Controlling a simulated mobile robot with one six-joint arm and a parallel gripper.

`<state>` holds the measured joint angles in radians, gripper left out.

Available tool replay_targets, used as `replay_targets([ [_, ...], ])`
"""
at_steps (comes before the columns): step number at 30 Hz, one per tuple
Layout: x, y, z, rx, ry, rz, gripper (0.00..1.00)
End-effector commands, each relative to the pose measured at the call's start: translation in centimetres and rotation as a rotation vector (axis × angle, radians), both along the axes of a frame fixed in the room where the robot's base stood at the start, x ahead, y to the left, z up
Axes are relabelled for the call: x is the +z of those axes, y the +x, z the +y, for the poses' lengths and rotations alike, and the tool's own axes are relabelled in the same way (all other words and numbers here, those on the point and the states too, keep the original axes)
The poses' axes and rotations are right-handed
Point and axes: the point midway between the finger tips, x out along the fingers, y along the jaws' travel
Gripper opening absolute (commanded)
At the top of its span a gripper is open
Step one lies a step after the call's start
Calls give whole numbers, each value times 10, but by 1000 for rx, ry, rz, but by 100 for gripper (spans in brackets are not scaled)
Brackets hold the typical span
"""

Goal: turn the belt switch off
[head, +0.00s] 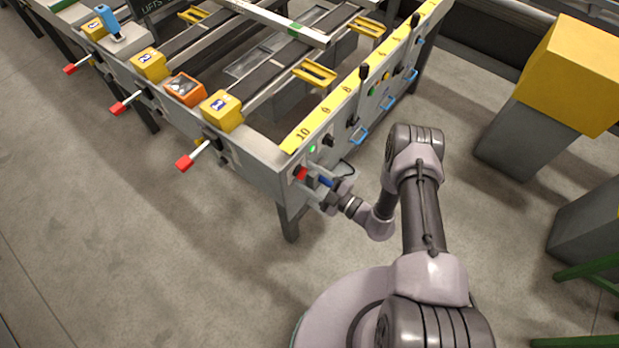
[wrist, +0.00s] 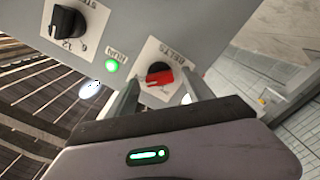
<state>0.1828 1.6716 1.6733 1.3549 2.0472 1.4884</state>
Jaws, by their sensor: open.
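The belt switch (wrist: 158,76) is a rotary knob with a red handle on a black base, set on a white plate lettered BELTS in the wrist view. Its handle lies nearly crosswise in that picture, a little tilted. The red knob also shows in the head view (head: 300,173) at the near end of the grey table frame. My gripper (wrist: 161,86) is open, with one finger on each side of the red handle in the picture. It also shows in the head view (head: 314,180), close to the panel. Whether the fingers touch the knob, I cannot tell.
A lit green lamp (wrist: 112,65) and a black knob (wrist: 69,22) sit left of the switch on the same panel. Black levers (head: 363,76) and blue handles (head: 360,136) line the table's side. Yellow and grey blocks (head: 571,74) stand at the right; open floor lies left.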

Motion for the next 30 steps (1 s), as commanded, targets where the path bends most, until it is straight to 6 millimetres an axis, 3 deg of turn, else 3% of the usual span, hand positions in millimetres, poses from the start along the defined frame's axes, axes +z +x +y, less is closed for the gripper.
replay_targets([
  [5, 0, 0, 0, 0, 0, 0, 58],
  [14, 0, 0, -1, 0, 0, 0, 0],
  [23, -1, 0, -1, 1, -26, -33, 0],
  [30, -1, 0, -1, 1, -121, -153, 0],
])
